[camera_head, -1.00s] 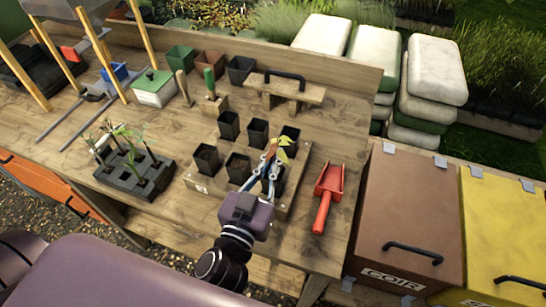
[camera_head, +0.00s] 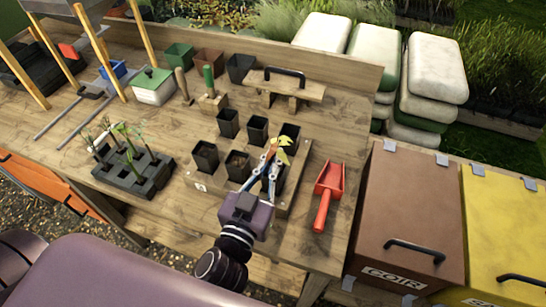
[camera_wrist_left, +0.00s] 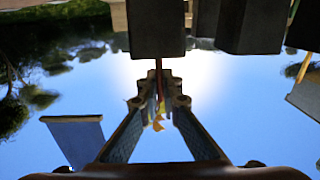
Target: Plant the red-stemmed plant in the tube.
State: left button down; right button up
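The plant with yellow leaves (camera_head: 282,156) stands at the front right black tube (camera_head: 279,182) on the wooden stand. In the left wrist view its reddish stem (camera_wrist_left: 158,66) runs between my fingertips toward a dark tube (camera_wrist_left: 155,30), with its yellow leaves (camera_wrist_left: 158,112) between the fingers. My left gripper (camera_head: 268,167) is around the plant just above the tube, its fingers close together on the stem. It also shows in the left wrist view (camera_wrist_left: 160,82). The stem's lower end is hidden. My right gripper is not in view.
Several black tubes, including one at front left (camera_head: 205,156), share the wooden stand (camera_head: 207,182). A dark tray (camera_head: 124,181) holds other seedlings on the left. A red scoop (camera_head: 328,192) lies right of the stand. A brown coir bin (camera_head: 410,215) stands beyond the bench's right edge.

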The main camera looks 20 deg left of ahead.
pick_arm(q)
jog(key=shift+f+b, duration=0.35)
jog(key=shift+f, duration=0.05)
dwell(0.9)
dwell(0.6)
jog(key=c, duration=2.1)
grip_release()
jog(key=c, duration=0.4)
jog(key=shift+c, duration=0.2)
notch_tip(320, 180, up, 9)
jog(key=p, duration=0.9)
